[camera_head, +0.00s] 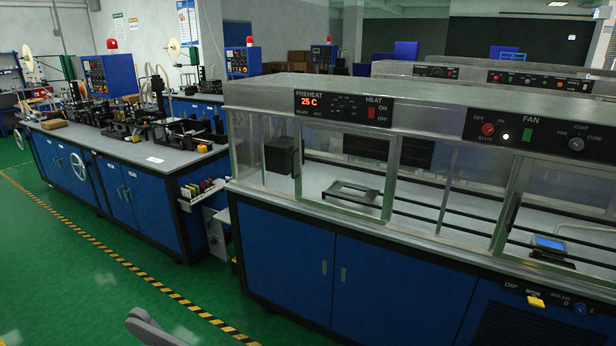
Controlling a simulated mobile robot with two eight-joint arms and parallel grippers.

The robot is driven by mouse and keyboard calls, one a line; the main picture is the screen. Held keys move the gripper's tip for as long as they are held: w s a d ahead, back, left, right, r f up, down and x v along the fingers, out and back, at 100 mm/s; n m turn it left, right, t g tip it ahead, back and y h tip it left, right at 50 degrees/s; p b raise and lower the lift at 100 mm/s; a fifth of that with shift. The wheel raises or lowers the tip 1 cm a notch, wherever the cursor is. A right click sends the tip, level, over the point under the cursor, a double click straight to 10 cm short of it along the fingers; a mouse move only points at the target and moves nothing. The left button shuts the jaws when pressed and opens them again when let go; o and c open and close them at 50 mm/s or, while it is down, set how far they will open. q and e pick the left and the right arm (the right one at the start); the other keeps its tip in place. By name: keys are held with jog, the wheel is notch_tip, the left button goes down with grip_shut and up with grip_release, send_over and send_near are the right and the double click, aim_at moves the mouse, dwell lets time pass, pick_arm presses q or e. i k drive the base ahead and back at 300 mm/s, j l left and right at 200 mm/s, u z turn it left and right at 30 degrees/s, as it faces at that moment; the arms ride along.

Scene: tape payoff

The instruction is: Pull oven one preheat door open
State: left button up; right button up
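The nearest long metal oven (450,112) stands on blue cabinets at the right, with a PREHEAT panel (343,107) reading 25 C. Below that panel is a glass door pane in a thin metal frame (339,211), in the preheat section. The pane looks upright in line with the oven front; I cannot tell whether it is fully shut. Through the glass, a dark rectangular frame (352,192) lies on the white floor, and a black box (281,157) is farther left. Neither of my gripper's fingertips shows. A grey part at the bottom edge looks like mine.
A small blue-screened device (549,243) sits in the oven's right section. A DIP panel with a yellow knob (536,302) is below it. A workbench (130,145) with black fixtures stands left. The green floor (90,270) in front is clear, with a striped line (130,265).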

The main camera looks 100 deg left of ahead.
aim_at(296, 154)
jog(key=u, duration=3.3)
jog(key=i+j+u, duration=0.1)
jog(key=i+j, duration=0.8)
jog(key=j, duration=0.2)
jog(key=k+j+u, duration=0.05)
